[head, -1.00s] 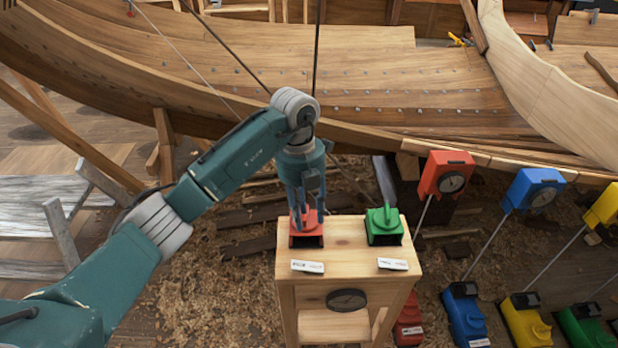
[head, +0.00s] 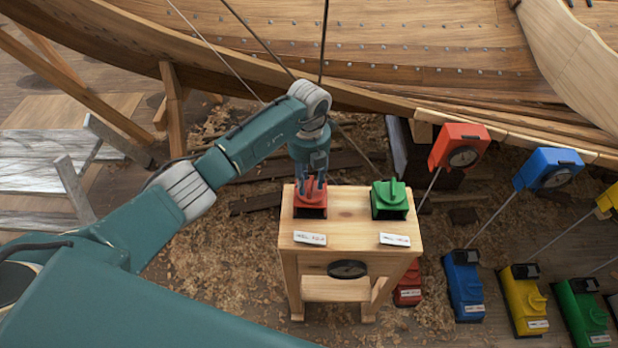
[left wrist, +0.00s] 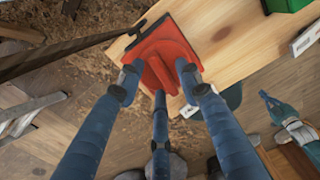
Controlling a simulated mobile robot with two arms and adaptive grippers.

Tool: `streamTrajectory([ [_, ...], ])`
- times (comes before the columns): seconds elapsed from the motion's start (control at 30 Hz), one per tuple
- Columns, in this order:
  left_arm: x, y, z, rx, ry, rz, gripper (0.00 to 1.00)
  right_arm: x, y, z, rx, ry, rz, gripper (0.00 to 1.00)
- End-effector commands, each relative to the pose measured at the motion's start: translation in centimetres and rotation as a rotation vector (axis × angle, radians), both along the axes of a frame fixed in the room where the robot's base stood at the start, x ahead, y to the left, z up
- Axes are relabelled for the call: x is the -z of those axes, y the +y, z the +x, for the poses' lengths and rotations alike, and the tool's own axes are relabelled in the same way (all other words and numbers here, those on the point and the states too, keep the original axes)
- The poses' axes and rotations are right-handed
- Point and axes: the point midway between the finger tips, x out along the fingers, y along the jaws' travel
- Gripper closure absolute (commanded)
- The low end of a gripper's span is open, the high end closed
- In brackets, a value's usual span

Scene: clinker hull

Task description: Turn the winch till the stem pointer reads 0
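A red winch (head: 311,208) with a raised grip sits on the left of a wooden stand (head: 352,225). My left gripper (head: 312,186) points down at it from above. In the left wrist view, the gripper's fingers (left wrist: 159,82) stand spread around the red grip (left wrist: 159,72), with red surface showing between grip and fingertips. A dark round dial (head: 348,269), too small to read, is on the stand's front. My right gripper seems to show small at the right of the left wrist view (left wrist: 270,103); its fingers are unclear.
A green winch (head: 389,199) sits on the stand's right. White labels (head: 310,239) lie along its front edge. Red (head: 460,147), blue (head: 545,168) and yellow (head: 608,199) dial boxes stand on rods to the right, above coloured floor units. A planked hull (head: 420,50) lies behind.

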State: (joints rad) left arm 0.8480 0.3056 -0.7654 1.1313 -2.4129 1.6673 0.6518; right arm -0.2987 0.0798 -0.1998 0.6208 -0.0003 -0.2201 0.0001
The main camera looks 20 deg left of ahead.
Motion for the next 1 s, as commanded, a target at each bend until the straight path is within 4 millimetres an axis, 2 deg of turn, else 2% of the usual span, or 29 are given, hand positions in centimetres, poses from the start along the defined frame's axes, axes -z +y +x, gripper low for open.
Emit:
streamTrajectory([
  [0.37,0.69,-0.02,-0.04,0.000,0.000,0.000,0.65,-0.13,0.01,-0.28,0.000,0.003,0.000,1.00],
  [0.53,0.66,-0.02,-0.03,0.000,0.000,0.000,0.98,-0.14,0.02,-0.24,0.000,0.003,0.000,1.00],
  [0.57,0.65,-0.01,-0.03,0.000,0.000,0.000,1.00,-0.14,0.02,-0.24,0.000,0.003,0.000,1.00],
  [1.0,0.74,0.09,0.09,0.063,-0.002,0.001,1.00,0.80,0.04,-0.20,0.000,0.002,0.001,1.00],
])
